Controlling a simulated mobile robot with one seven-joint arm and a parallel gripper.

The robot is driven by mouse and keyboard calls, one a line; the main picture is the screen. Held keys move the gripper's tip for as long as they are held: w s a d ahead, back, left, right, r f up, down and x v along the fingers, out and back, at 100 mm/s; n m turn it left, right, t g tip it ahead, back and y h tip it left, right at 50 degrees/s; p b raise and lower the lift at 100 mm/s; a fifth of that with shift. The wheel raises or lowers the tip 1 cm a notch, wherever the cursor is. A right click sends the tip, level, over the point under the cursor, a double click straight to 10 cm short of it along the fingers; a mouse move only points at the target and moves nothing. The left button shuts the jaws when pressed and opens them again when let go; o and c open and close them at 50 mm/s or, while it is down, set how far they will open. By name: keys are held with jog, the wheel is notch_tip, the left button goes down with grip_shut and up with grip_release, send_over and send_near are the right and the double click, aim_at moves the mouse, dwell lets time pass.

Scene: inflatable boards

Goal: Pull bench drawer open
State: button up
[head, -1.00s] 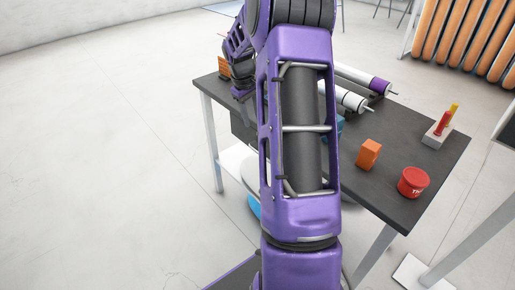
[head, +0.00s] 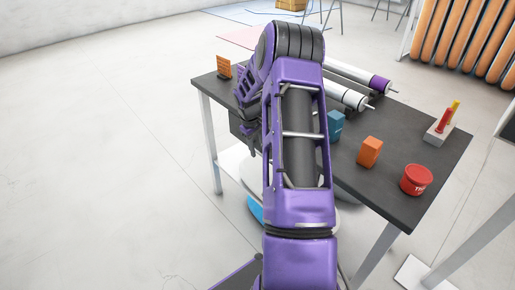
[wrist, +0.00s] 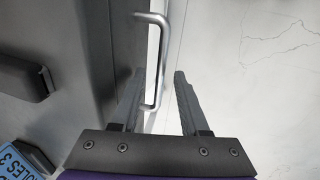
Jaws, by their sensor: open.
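The bench (head: 405,140) has a dark top. Its dark drawer (head: 237,126) hangs under the left part of the top, largely hidden behind my arm in the head view. In the wrist view a silver bar handle (wrist: 163,50) stands off the dark drawer front (wrist: 125,40). My gripper (wrist: 160,74) is open and points down at the handle. The bar runs between the two fingers in the picture, with one finger on each side. I see no clear contact, and I cannot tell the height gap. In the head view my gripper (head: 251,145) is by the drawer front.
On the bench are an orange box (head: 370,152), a red tub (head: 416,180), a blue box (head: 335,125), white rolls (head: 345,95), a grey holder (head: 440,130) and an orange rack (head: 224,67). Floor left of the bench is clear.

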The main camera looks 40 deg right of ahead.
grip_shut()
dwell(1.4)
